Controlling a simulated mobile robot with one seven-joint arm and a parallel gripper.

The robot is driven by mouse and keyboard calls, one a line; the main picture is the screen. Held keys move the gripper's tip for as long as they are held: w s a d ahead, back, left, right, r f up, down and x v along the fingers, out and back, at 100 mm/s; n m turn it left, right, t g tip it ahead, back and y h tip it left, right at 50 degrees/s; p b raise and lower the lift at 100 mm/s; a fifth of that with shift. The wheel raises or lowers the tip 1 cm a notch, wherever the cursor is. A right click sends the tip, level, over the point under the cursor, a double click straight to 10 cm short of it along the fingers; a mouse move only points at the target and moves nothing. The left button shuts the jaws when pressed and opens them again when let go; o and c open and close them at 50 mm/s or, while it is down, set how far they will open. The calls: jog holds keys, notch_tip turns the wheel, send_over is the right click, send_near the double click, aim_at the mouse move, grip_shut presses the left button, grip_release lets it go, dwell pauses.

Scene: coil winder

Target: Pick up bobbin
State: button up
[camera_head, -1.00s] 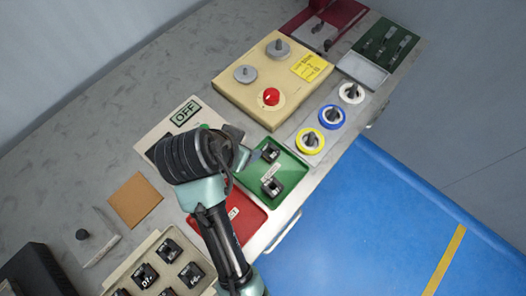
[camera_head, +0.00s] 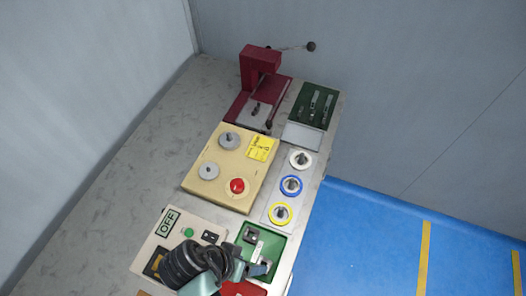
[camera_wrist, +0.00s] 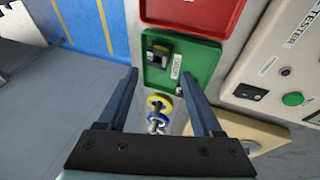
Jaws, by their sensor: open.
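A green tray (camera_head: 268,237) holds small black bobbins. One bobbin (camera_head: 250,236) shows at its far end in the head view. The wrist view shows the green tray (camera_wrist: 205,62) with a bobbin that has a yellowish part (camera_wrist: 160,50) near the red tray, and another dark bobbin (camera_wrist: 179,83) nearer the gripper. A white label lies between them. My gripper (camera_wrist: 160,76) is open and empty, its two fingers apart above the tray.
A red tray (camera_wrist: 190,15) adjoins the green one. A tester box (camera_head: 168,224) stands to the left. A beige box with a red knob (camera_head: 237,186) and yellow, blue and white wire spools (camera_head: 290,186) lie beyond. A dark red press (camera_head: 258,70) stands at the back.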

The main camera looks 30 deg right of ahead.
aim_at(266, 264)
jog(key=shift+p+x, duration=0.5)
jog(key=shift+x, duration=2.95)
jog(key=shift+c, duration=0.4)
grip_shut()
jog(key=shift+r, duration=0.1)
notch_tip(266, 264, up, 10)
